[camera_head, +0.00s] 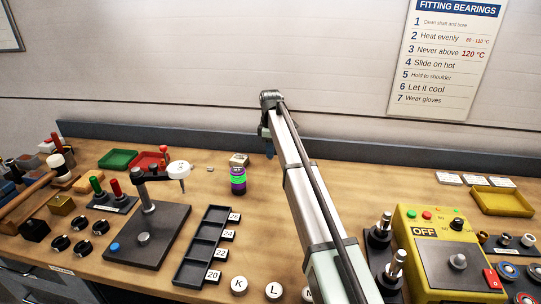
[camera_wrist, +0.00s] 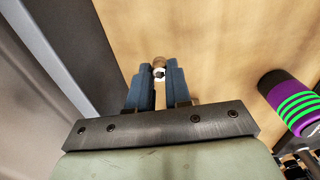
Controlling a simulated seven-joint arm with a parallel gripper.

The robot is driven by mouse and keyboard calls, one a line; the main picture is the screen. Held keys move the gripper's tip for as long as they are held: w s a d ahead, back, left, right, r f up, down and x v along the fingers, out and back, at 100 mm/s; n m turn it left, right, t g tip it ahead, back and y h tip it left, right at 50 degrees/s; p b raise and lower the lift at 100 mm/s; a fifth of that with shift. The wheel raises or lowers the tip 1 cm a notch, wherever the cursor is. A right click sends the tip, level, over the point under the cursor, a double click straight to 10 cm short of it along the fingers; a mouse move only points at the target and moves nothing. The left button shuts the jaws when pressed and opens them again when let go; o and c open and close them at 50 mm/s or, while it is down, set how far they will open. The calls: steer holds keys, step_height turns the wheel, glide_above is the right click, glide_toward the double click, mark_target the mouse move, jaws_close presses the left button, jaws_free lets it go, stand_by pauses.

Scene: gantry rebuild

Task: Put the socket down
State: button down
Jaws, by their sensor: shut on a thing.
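My gripper (camera_wrist: 159,82) has blue fingers and is shut on the socket (camera_wrist: 159,73), a small metallic piece with a dark hole, at its fingertips in the wrist view. A brownish rounded part shows just beyond it; I cannot tell whether it belongs to the socket. The wooden bench top (camera_wrist: 205,40) lies beneath; the gap to it is unclear. In the head view my gripper (camera_head: 268,150) is at the back of the bench, mostly hidden by my arm, and the socket cannot be made out there.
A purple and green striped can (camera_head: 238,181) stands left of my gripper; it also shows in the wrist view (camera_wrist: 290,103). The grey back rail (camera_head: 330,155) is close.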

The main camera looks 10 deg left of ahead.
steer(key=shift+f, duration=1.05)
steer(key=shift+f, duration=0.15)
steer(key=c, duration=1.1)
jaws_free()
steer(key=shift+o, duration=0.2)
step_height(320, 180, up, 12)
steer(key=shift+r, duration=0.2)
steer(key=shift+o, duration=0.4)
